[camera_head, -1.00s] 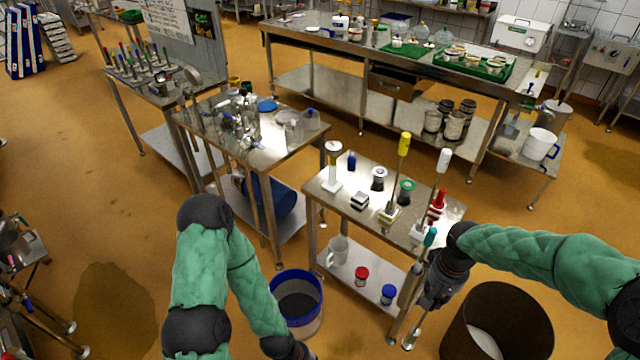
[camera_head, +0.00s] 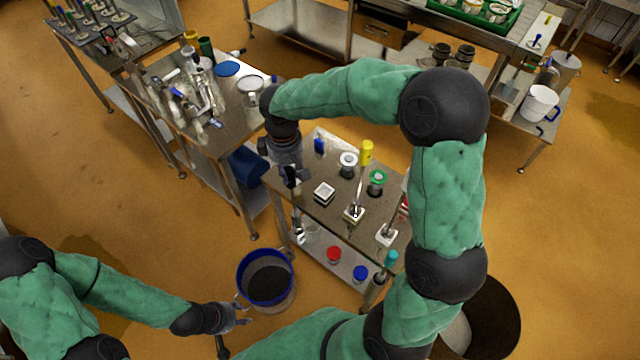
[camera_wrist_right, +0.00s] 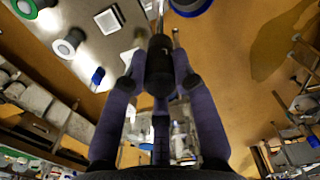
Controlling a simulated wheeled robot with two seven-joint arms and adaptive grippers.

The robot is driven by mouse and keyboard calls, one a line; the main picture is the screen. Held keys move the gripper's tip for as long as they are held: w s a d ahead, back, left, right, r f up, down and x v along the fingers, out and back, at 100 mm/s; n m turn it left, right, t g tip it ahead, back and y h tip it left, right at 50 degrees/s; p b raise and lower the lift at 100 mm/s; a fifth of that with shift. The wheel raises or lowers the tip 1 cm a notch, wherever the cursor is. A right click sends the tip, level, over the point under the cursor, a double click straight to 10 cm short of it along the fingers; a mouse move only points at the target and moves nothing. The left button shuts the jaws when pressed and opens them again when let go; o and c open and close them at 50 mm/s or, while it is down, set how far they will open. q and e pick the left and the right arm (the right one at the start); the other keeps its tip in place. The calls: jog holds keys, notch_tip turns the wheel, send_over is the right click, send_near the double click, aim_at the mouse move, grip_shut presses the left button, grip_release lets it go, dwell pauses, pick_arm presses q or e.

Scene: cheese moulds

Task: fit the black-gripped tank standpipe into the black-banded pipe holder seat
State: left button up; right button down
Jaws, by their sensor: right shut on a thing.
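My right gripper (camera_head: 290,178) is at the left end of the small steel table (camera_head: 305,207). It is shut on the black grip (camera_wrist_right: 159,68) of the standpipe, between its fingers in the wrist view. The pipe's metal part (camera_head: 297,222) hangs below the gripper by the table's left edge; its lower end is hard to make out. The black-banded seat (camera_head: 324,193), a square white-topped block, stands on the table right of the gripper; its top also shows in the wrist view (camera_wrist_right: 108,18). It looks empty. My left gripper (camera_head: 238,316) looks open, low beside the blue-rimmed bucket.
A yellow-gripped pipe (camera_head: 366,153) stands in a square seat (camera_head: 354,214). A white-grey round piece (camera_head: 348,164) and a green-ringed one (camera_head: 377,180) stand behind the seat. A blue-rimmed bucket (camera_head: 265,275) is on the floor. My right arm hides the table's right end.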

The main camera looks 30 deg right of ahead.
notch_tip(320, 180, up, 19)
jog(key=n+p, duration=1)
jog(key=w+d+f+p, duration=0.1)
jog(key=w+d+f, duration=0.1)
jog(key=d+f, duration=0.4)
jog(key=w+d+f, duration=0.3)
jog(key=d+f, duration=0.3)
jog(key=d, duration=0.1)
jog(key=shift+w+d+f+p, duration=0.25)
jog(key=shift+d+p, duration=0.1)
jog(key=shift+d, duration=0.05)
jog(key=shift+s, duration=0.1)
jog(key=c, duration=1.4)
grip_release()
jog(key=shift+f, duration=0.15)
jog(key=o, duration=0.4)
